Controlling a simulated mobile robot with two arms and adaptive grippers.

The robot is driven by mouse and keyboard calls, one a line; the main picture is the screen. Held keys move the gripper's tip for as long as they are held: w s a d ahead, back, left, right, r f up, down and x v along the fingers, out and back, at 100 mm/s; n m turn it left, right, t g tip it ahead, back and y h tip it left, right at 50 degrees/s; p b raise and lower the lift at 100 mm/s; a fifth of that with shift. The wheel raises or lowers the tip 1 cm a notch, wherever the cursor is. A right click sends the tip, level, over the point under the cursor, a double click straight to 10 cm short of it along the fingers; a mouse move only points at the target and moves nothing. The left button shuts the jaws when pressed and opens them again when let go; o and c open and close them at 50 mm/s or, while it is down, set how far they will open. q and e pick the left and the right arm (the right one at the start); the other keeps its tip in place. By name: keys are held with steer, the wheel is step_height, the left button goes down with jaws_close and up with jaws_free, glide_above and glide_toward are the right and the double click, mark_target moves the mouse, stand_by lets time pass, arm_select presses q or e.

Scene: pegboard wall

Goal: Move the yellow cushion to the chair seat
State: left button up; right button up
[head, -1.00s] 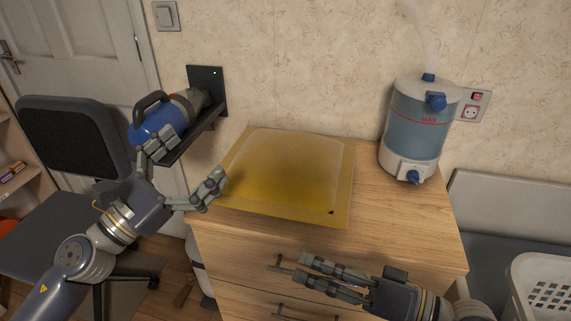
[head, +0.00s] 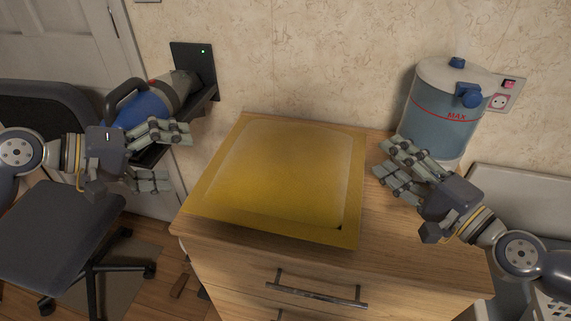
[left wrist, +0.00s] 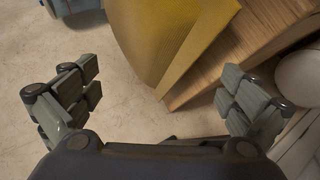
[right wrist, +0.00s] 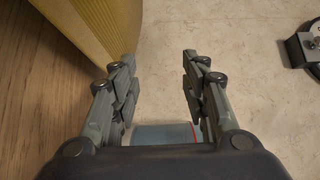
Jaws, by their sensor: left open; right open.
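The yellow cushion (head: 280,182) lies flat on top of the wooden drawer cabinet, a little over its front left edge. My left gripper (head: 180,157) is open and empty, left of the cushion and apart from it. In the left wrist view the cushion (left wrist: 172,35) shows beyond the open fingers. My right gripper (head: 388,168) is open and empty, just right of the cushion, over the cabinet top. In the right wrist view the cushion's edge (right wrist: 92,25) is at upper left, outside the fingers. The grey chair seat (head: 55,235) is at lower left, bare where visible; my left arm hides part of the chair.
The wooden cabinet (head: 425,262) has drawers with metal handles. A water tank humidifier (head: 440,105) stands at its back right, behind my right gripper. A blue handheld vacuum (head: 150,108) sits on a black wall bracket (head: 195,68) behind my left gripper. Floor shows between chair and cabinet.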

steer(key=f, duration=0.1)
arm_select(q)
steer(key=x, duration=0.5)
steer(key=shift+w+d+f, duration=0.1)
steer(key=shift+w+d, duration=0.1)
arm_select(e)
glide_toward(359, 168)
steer(key=x, duration=0.2)
steer(key=shift+w+a, duration=0.2)
arm_select(q)
steer(key=x, duration=0.4)
arm_select(e)
steer(key=x, duration=0.5)
steer(key=shift+w+a, duration=0.1)
steer(key=shift+w, duration=0.05)
arm_select(q)
steer(key=shift+w+d+f, duration=0.3)
steer(key=shift+d+f, duration=0.1)
steer(key=shift+d, duration=0.1)
arm_select(e)
steer(key=shift+x, duration=1.05)
